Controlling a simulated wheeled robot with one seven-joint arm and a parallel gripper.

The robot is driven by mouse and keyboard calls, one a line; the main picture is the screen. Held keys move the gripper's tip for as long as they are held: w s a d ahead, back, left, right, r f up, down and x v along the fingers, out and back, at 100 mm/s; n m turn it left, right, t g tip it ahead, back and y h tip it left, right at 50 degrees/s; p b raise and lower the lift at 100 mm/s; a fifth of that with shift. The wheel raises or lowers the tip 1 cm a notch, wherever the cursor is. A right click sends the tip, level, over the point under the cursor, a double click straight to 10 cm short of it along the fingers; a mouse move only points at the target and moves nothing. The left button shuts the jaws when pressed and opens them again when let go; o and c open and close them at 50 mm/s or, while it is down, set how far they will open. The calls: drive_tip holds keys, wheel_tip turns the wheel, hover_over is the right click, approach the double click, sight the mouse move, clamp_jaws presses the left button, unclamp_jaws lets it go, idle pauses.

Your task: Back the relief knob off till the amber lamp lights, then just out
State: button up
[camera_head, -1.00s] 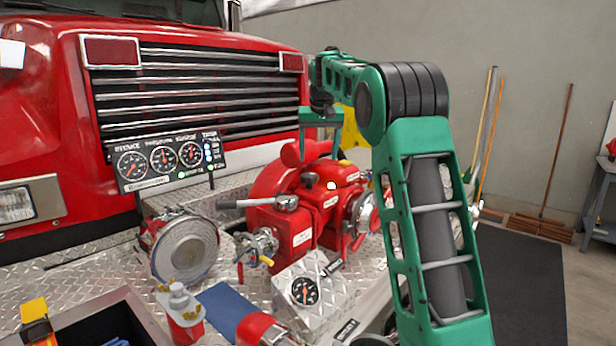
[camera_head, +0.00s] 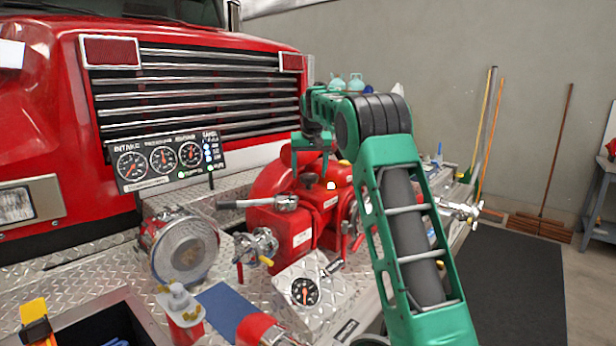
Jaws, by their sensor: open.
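The red pump (camera_head: 312,222) sits on the tread-plate bumper. A small dark knob (camera_head: 309,180) stands on its top; I cannot tell whether this is the relief knob. My green gripper (camera_head: 312,152) is open and empty, pointing down just above and behind the pump top. Its tips are partly lost against the red housing, and I see no contact. A small yellow spot (camera_head: 345,162) shows beside the gripper on the pump; I cannot tell whether it is a lamp. The gauge panel (camera_head: 168,160) has a small green light low on its face.
A lever handle (camera_head: 258,203) juts left from the pump. A valve with a yellow handle (camera_head: 257,248), a round metal cap (camera_head: 184,250) and a gauge box (camera_head: 306,291) crowd the front. A bin (camera_head: 95,318) lies front left.

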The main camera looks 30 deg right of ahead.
drive_tip(key=shift+w+d+f, duration=0.1)
drive_tip(key=shift+w+f, duration=0.1)
drive_tip(key=shift+f, duration=0.3)
drive_tip(key=c, duration=1)
drive_tip(key=shift+m+h, duration=0.4)
drive_tip(key=shift+m, duration=0.5)
drive_tip(key=shift+c, duration=0.2)
drive_tip(key=shift+r, duration=0.1)
drive_tip(key=o, duration=1)
drive_tip(key=shift+o, duration=0.2)
drive_tip(key=v, duration=1)
drive_tip(key=shift+r, duration=0.35)
